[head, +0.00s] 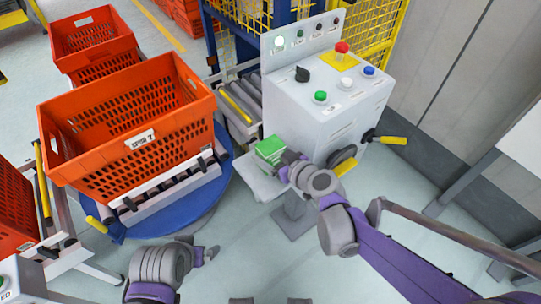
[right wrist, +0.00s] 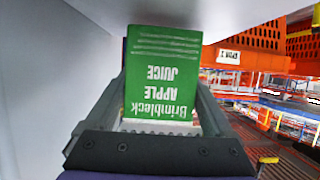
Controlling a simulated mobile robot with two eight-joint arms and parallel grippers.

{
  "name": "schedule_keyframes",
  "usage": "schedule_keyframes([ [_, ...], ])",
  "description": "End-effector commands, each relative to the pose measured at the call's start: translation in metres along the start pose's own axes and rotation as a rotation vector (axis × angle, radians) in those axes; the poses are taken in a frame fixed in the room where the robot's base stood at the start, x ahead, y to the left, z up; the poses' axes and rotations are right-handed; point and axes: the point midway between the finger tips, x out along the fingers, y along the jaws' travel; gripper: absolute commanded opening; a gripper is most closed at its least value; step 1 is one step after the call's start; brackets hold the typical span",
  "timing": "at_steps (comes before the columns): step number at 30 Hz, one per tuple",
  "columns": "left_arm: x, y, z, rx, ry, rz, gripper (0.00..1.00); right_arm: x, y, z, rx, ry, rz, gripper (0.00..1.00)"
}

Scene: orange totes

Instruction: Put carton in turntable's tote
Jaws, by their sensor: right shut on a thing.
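A green apple juice carton (head: 270,149) is in my right gripper (head: 282,164), beside the grey control box and over a small pale shelf (head: 256,182). I cannot tell whether it touches the shelf. In the right wrist view the carton (right wrist: 162,75) sits between both fingers, its print upside down. An orange tote (head: 110,158) stands on the blue turntable (head: 212,192), left of the carton. The tote's visible inside looks empty. My left gripper (head: 208,254) is low, in front of the turntable; its fingers are too small to read.
The control box (head: 335,105) with buttons and a red knob stands right of the carton. Yellow-tipped handles (head: 392,140) stick out from it. A conveyor with rollers (head: 240,105) lies behind. Other orange totes (head: 92,38) stand at the back and left.

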Motion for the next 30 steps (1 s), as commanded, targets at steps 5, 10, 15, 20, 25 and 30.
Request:
schedule_keyframes([
  [5, 0.003, 0.000, 0.001, 0.000, -0.001, 0.000, 1.00, 0.003, 0.000, 0.008, 0.001, 0.000, 0.000, 0.12],
  [10, 0.003, 0.000, 0.002, 0.000, -0.001, 0.000, 1.00, 0.003, 0.000, 0.008, 0.001, 0.000, 0.000, 0.12],
  [15, 0.004, 0.000, 0.002, 0.000, -0.001, 0.000, 1.00, 0.004, 0.000, 0.009, 0.000, 0.000, 0.000, 1.00],
  [20, 0.004, 0.000, 0.002, 0.000, -0.001, 0.000, 1.00, 0.004, 0.000, 0.009, 0.000, 0.000, 0.000, 1.00],
  [25, 0.001, 0.000, 0.000, 0.000, 0.000, 0.000, 1.00, -0.005, 0.000, 0.007, 0.001, 0.000, 0.001, 1.00],
  [30, -0.005, 0.000, -0.003, 0.000, 0.002, 0.000, 1.00, -0.036, 0.001, 0.006, 0.001, 0.000, 0.003, 1.00],
])
